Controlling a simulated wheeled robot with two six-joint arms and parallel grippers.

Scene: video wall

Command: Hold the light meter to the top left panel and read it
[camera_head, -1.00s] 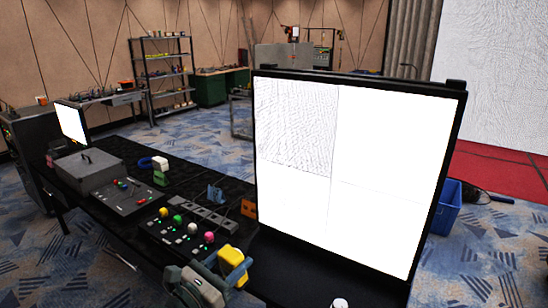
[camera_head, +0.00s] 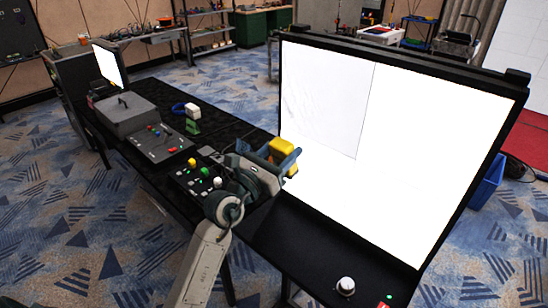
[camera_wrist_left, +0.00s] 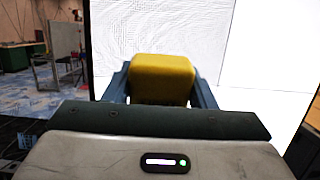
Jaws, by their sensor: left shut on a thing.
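The video wall (camera_head: 440,150) is a large lit screen in a black frame on the table. Its top left panel (camera_head: 325,95) looks slightly greyer than the other white panels, and it also shows in the left wrist view (camera_wrist_left: 165,32). My left gripper (camera_head: 285,156) is shut on a yellow block-shaped thing (camera_wrist_left: 162,78), which seems to be the light meter. It is at the lower left edge of the screen, below the top left panel. In the left wrist view the yellow thing faces the screen; I cannot tell whether it touches. No reading is visible. My right gripper is not in view.
The black table (camera_head: 262,232) carries a button box (camera_head: 184,178), a grey case (camera_head: 126,115), a control panel (camera_head: 160,143) and a white knob (camera_head: 345,286). A small lit monitor (camera_head: 107,65) stands at the far left. A blue bin (camera_head: 487,181) is on the floor at the right.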

